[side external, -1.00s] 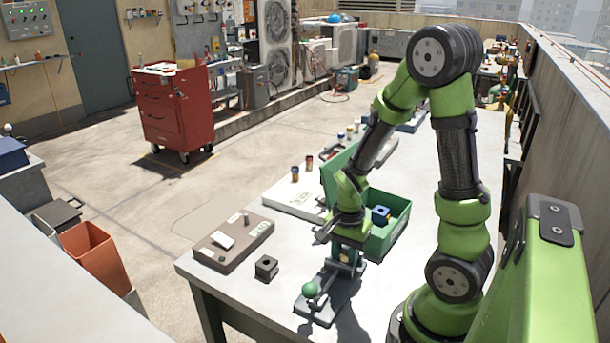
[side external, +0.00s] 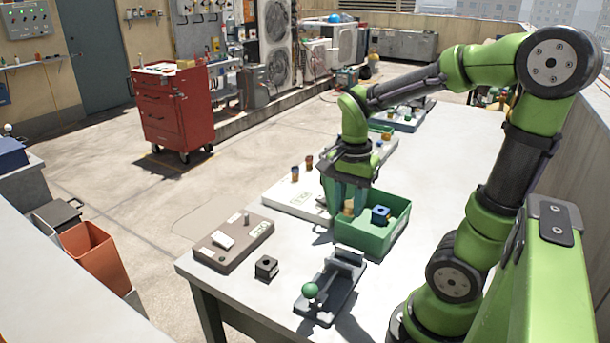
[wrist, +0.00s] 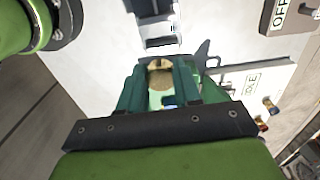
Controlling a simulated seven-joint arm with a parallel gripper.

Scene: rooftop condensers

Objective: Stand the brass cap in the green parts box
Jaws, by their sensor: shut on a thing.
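The green parts box (side external: 372,240) stands on the white bench. My gripper (side external: 350,203) points down over the left part of the box and is shut on the brass cap (side external: 348,208). In the wrist view the brass cap (wrist: 160,78) shows between the two fingers of my gripper (wrist: 160,90). I cannot tell whether its lower end touches the box floor. A blue block (side external: 380,214) with a dark hole sits inside the box, right of the cap. My wrist and fingers hide the box's back left part.
A grey fixture with a green ball knob (side external: 310,290) stands in front of the box. A small dark block (side external: 266,267) and a brown panel (side external: 233,243) lie to its left. A white panel (side external: 293,199) lies behind left. The bench right of the box is clear.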

